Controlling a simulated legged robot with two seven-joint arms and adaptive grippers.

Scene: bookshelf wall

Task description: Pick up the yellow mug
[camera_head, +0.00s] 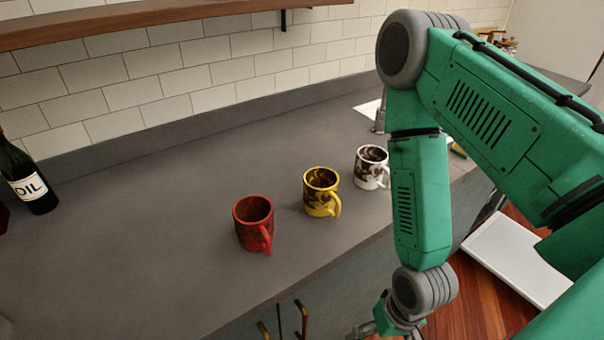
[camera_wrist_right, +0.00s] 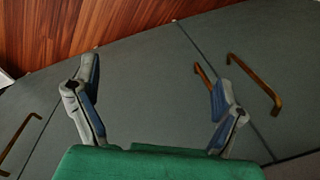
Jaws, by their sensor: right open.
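The yellow mug (camera_head: 320,192) stands upright on the grey counter, between a red mug (camera_head: 253,222) on its left and a white mug (camera_head: 371,167) on its right. Its handle points toward the front right. My right arm hangs down in front of the counter, to the right of the mugs. My right gripper (camera_wrist_right: 158,95) is open and empty in the right wrist view, facing the cabinet doors and wooden floor. In the head view only part of it shows at the bottom edge, lower than the counter top. My left gripper is not in view.
The counter (camera_head: 150,240) is clear to the left of the mugs. A dark oil bottle (camera_head: 32,183) stands at the far left. A wooden shelf (camera_head: 130,18) hangs above. Cabinet handles (camera_wrist_right: 255,84) stick out near my right gripper.

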